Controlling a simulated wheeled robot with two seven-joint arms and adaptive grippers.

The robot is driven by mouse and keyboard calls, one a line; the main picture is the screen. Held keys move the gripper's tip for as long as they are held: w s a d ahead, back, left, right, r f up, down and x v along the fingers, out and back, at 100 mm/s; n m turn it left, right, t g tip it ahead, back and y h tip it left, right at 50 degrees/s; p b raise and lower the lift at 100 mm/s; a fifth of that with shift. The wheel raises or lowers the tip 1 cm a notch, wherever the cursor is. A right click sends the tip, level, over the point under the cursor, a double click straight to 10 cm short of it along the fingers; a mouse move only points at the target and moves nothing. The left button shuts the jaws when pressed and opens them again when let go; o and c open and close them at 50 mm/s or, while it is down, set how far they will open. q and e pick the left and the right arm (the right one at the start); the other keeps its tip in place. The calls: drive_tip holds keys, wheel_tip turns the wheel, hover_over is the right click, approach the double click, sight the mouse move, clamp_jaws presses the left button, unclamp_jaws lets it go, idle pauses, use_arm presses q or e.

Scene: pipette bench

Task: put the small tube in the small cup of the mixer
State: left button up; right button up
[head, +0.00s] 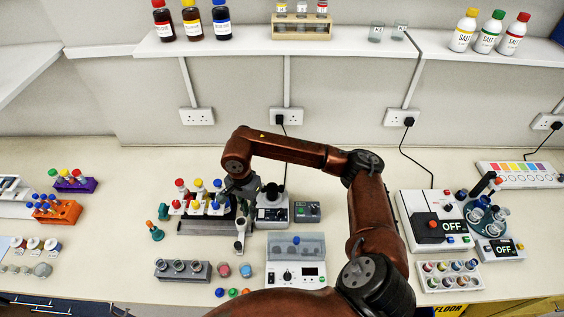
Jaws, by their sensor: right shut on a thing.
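My right gripper (241,208) points down between the tube rack and the mixer. It is shut on a small, pale, slim thing (240,229), which looks like the small tube and hangs roughly upright. Its details are too small to tell. The mixer (272,215) looks to be the white block with a black top just right of the gripper. Its small dark cup (271,190) stands on top, partly behind my arm. The held tube is apart from the cup, to its left and nearer the front. My left gripper is not in view.
A grey block with wells (183,270) and a lidded device (296,272) stand in front. A small grey box (307,212) is right of the mixer.

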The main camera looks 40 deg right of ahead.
drive_tip(key=w+d+r+m+p, duration=0.1)
drive_tip(key=d+r+m+p, duration=0.1)
drive_tip(key=d+m+p, duration=0.5)
drive_tip(key=w+d+r+m+t, duration=0.15)
drive_tip(key=d+m, duration=0.25)
drive_tip(key=m, duration=0.6)
drive_tip(key=w+d+r+m+p, duration=0.1)
drive_tip(key=d+r+m+p, duration=0.1)
drive_tip(key=d+m+p, duration=0.5)
drive_tip(key=shift+m, duration=0.8)
drive_tip(key=shift+a+f+b, duration=0.25)
drive_tip(key=shift+f+b, duration=0.7)
drive_tip(key=shift+b, duration=0.1)
drive_tip(key=shift+a+f+b, duration=0.3)
drive_tip(key=shift+f+b, duration=0.6)
drive_tip(key=shift+b, duration=0.15)
drive_tip(key=shift+a+f+b, duration=0.25)
drive_tip(key=shift+f+b, duration=0.7)
drive_tip(key=shift+b, duration=0.1)
use_arm(q)
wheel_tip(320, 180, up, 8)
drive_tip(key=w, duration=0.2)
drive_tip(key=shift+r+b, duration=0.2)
drive_tip(key=shift+b, duration=0.1)
use_arm(e)
drive_tip(key=shift+f, duration=0.25)
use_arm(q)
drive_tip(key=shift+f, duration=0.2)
use_arm(e)
drive_tip(key=shift+f, duration=0.2)
